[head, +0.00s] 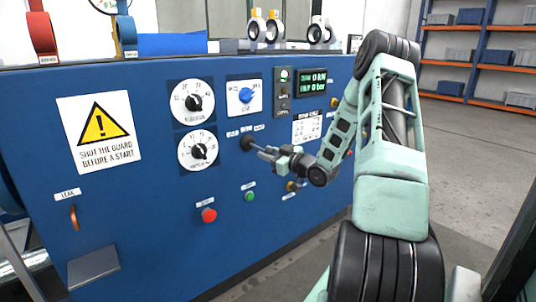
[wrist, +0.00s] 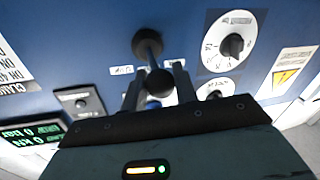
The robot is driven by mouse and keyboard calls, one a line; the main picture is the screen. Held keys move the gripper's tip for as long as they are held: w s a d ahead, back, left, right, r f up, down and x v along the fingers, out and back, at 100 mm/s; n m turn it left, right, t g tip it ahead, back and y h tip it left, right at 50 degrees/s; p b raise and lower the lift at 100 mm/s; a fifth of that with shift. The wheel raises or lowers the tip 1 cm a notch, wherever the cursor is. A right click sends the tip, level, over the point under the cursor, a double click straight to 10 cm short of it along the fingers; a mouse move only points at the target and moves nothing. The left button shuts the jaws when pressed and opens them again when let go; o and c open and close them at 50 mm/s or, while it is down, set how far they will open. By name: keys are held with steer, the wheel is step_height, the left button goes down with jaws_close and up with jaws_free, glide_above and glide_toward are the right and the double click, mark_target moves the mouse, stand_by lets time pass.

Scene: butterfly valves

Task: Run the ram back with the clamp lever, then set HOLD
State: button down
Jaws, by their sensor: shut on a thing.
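The clamp lever (head: 247,142) stands out from the blue panel, with small labels around its pivot. In the wrist view the lever (wrist: 150,58) shows a dark round base and a black ball knob at its near end. My gripper (head: 264,151) is at the lever's outer end in the head view. In the wrist view my gripper's fingers (wrist: 155,86) stand on both sides of the knob and are shut on it. The label words beside the lever are too small to read surely.
Two white dials (head: 192,102), a blue knob (head: 246,95), a red button (head: 209,215) and a green button (head: 250,196) are on the panel (head: 150,235). A green display (head: 313,83) reads 0 kN and 0 bar. A warning sign (head: 99,130) is at left.

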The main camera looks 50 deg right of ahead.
steer(key=c, duration=1.1)
jaws_free()
steer(key=shift+s, duration=0.1)
steer(key=s, duration=0.5)
steer(key=s+p, duration=0.1)
steer(key=s, duration=1.1)
steer(key=shift+s+a, duration=0.1)
steer(key=shift+a, duration=0.25)
